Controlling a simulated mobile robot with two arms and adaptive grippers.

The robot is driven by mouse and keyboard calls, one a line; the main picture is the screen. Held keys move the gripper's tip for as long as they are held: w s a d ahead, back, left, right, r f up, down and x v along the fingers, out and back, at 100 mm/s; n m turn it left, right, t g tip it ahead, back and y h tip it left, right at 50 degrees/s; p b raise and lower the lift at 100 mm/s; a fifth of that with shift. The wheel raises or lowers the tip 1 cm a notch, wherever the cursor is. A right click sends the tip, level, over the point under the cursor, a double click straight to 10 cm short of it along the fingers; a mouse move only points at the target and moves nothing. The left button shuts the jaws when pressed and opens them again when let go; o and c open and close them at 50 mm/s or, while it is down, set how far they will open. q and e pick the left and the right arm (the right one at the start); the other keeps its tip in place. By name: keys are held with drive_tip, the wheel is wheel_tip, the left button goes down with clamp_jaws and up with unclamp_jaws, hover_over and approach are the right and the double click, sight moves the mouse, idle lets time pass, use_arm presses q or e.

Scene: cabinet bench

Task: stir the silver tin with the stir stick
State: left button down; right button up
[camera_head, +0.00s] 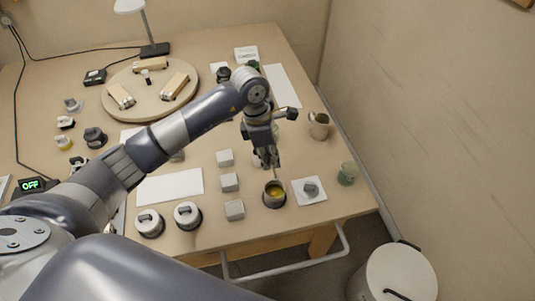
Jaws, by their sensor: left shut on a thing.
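A small tin with yellow contents (274,198) stands upright near the front right of the bench; it looks like the silver tin. My left gripper (270,163) is right above and behind it, pointing down. The gripper is shut on a thin pale stir stick (275,175). The stick's lower end reaches down to the tin's mouth; its tip is hidden, so I cannot tell how deep it sits. My right gripper is not in view.
Another metal tin (319,130) stands behind. Lidded pots (187,215) are at front left.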

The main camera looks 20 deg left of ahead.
use_arm(q)
wheel_tip(320, 180, down, 11)
drive_tip(key=b, duration=0.8)
drive_tip(key=shift+r, duration=0.2)
idle(0.3)
